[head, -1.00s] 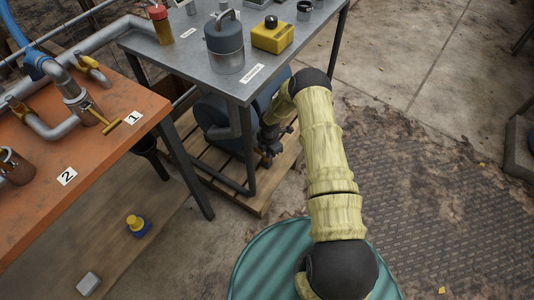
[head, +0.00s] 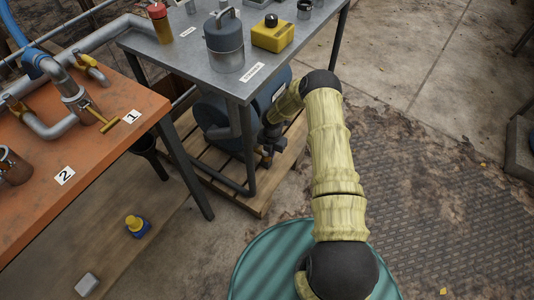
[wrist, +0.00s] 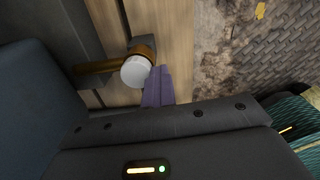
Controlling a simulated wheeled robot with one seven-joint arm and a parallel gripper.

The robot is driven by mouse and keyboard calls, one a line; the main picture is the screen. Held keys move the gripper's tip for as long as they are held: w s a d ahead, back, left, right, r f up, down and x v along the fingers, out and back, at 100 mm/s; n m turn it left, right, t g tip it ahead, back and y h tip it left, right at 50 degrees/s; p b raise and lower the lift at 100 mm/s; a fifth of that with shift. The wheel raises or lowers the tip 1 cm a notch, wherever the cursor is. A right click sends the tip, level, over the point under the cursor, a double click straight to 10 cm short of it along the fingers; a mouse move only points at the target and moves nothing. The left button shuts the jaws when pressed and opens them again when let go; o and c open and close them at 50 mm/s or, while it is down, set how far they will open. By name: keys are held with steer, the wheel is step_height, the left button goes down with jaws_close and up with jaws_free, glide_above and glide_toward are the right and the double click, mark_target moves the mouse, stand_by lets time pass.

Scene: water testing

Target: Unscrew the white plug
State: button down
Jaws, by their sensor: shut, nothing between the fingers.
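The white plug (wrist: 136,70) is a round white cap on the end of a brass pipe fitting (wrist: 98,67) in the wrist view. My gripper (wrist: 158,85) shows there as purple fingers, shut and empty, just right of the plug. Whether the fingers touch the plug is hard to tell. In the head view my gripper (head: 265,158) is low beside the blue tank (head: 212,112) under the metal table. The plug cannot be made out in the head view.
The tank stands on a wooden pallet (head: 262,198), between the legs of the grey metal table (head: 190,58). An orange table (head: 95,150) with pipes and valves is at left. Open floor (head: 430,170) lies to the right.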

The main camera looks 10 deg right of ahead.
steer(key=n, duration=0.3)
steer(key=w+n+b, duration=0.1)
steer(key=n, duration=0.1)
steer(key=shift+d, duration=0.35)
steer(key=c, duration=2.1)
jaws_free()
step_height(320, 180, up, 3)
steer(key=shift+r+p, duration=0.1)
steer(key=shift+p, duration=0.95)
steer(key=o, duration=0.6)
steer(key=c, duration=0.5)
